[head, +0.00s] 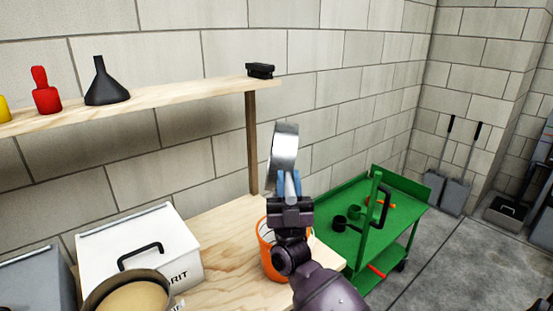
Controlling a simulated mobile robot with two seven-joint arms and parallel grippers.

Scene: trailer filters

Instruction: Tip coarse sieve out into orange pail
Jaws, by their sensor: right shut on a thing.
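My right gripper (290,186) is shut on a round metal sieve (285,146), near its lower edge. The sieve stands on edge, nearly upright, with its shiny side wall toward me. Its mesh and any contents cannot be seen. The orange pail (265,248) stands on the wooden bench behind and below the gripper, partly hidden by my right arm. The sieve is raised above the level of the pail's rim. My left gripper is not in view.
A white bin (180,225) with a black handle and a round dark-rimmed container (135,296) stand at left. A wooden shelf (170,98) above holds a black funnel (106,84) and a red scoop-like item (45,92). A green cart (390,235) stands right of the bench.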

